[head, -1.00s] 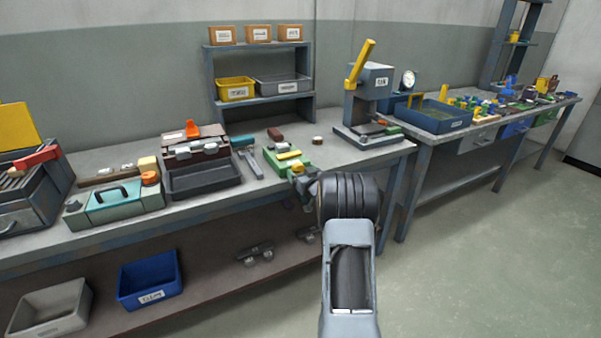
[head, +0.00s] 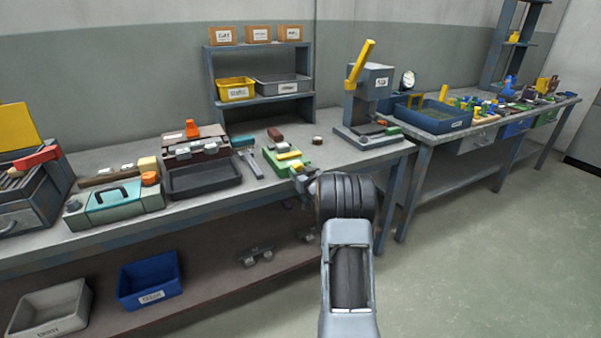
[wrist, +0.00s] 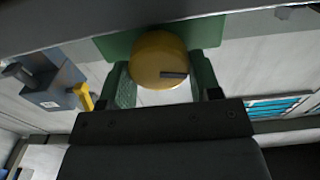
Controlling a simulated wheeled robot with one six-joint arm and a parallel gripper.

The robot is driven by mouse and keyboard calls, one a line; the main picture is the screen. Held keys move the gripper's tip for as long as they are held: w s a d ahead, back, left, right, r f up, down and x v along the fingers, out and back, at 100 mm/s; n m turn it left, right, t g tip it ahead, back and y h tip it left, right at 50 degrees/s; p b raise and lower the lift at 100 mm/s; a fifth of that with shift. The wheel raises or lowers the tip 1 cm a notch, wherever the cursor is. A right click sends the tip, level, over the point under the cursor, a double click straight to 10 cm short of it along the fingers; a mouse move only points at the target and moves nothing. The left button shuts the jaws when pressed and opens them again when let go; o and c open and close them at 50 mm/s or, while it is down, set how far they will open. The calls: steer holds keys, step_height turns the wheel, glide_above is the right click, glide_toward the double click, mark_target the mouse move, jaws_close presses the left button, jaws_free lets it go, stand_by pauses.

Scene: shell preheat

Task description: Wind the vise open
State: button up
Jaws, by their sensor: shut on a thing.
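The green vise (head: 297,168) stands at the front edge of the bench, with a yellow piece (head: 289,155) on its top. In the wrist view a round yellow knob (wrist: 157,52) with a dark bar mark on its face sits in front of a green surface (wrist: 118,44). My gripper (wrist: 162,72) has its two green-padded fingers on either side of this knob and is shut on it. In the head view my arm hides most of the gripper and the knob. How wide the vise jaws stand cannot be told.
A hammer (head: 249,161) and a dark tray (head: 203,179) lie left of the vise. A press with a yellow lever (head: 369,98) stands to its right. Blue and grey bins (head: 149,281) sit on the lower shelf. The floor at right is clear.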

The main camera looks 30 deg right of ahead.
steer(key=n+b, duration=0.3)
steer(key=shift+b, duration=0.35)
steer(key=o, duration=0.9)
steer(key=s, duration=0.4)
steer(key=s+a, duration=0.1)
steer(key=s, duration=0.4)
steer(key=s+a, duration=0.1)
steer(key=s, duration=0.3)
steer(key=shift+s+p, duration=0.35)
